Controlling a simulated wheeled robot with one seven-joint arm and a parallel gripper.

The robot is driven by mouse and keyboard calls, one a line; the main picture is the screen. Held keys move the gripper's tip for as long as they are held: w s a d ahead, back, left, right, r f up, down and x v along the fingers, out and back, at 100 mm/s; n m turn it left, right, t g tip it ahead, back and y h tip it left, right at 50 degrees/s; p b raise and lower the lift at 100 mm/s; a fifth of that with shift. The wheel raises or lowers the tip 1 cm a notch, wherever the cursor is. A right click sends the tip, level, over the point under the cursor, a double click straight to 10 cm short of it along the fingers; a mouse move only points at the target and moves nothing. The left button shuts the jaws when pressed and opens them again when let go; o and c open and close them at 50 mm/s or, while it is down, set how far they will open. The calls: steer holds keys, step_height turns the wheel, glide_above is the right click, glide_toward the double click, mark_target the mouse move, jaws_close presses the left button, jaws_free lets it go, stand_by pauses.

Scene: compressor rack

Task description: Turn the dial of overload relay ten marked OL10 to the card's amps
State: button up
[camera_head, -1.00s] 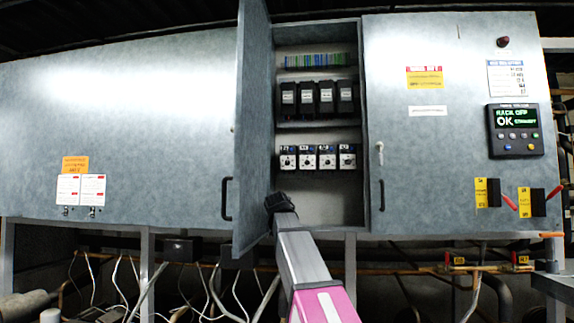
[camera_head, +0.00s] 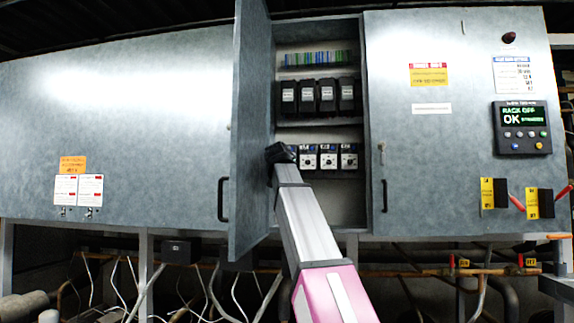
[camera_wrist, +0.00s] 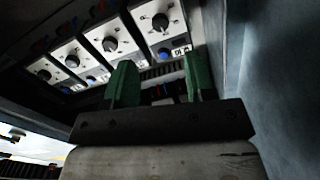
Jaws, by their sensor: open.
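A row of white overload relays with round dials and blue buttons sits low in the open cabinet. In the wrist view the nearest relay (camera_wrist: 160,25) has a black dial (camera_wrist: 160,22) and a small tag that seems to read OL10. In the head view my gripper (camera_head: 281,153) covers the leftmost relay. In the wrist view my gripper (camera_wrist: 160,80) is open, its two green fingers apart and empty, below the nearest dial with no visible contact. A white card with a blue header (camera_head: 514,75) hangs on the right panel; its text is too small to read.
The open cabinet door (camera_head: 251,130) stands close on the left of my gripper. Black contactors (camera_head: 327,97) sit on the shelf above the relays. The right panel carries a display (camera_head: 522,128) and red-handled switches (camera_head: 540,203). Bare back wall lies below the relays.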

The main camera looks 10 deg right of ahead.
steer(key=x, duration=0.9)
steer(key=shift+w, duration=0.2)
steer(key=c, duration=0.9)
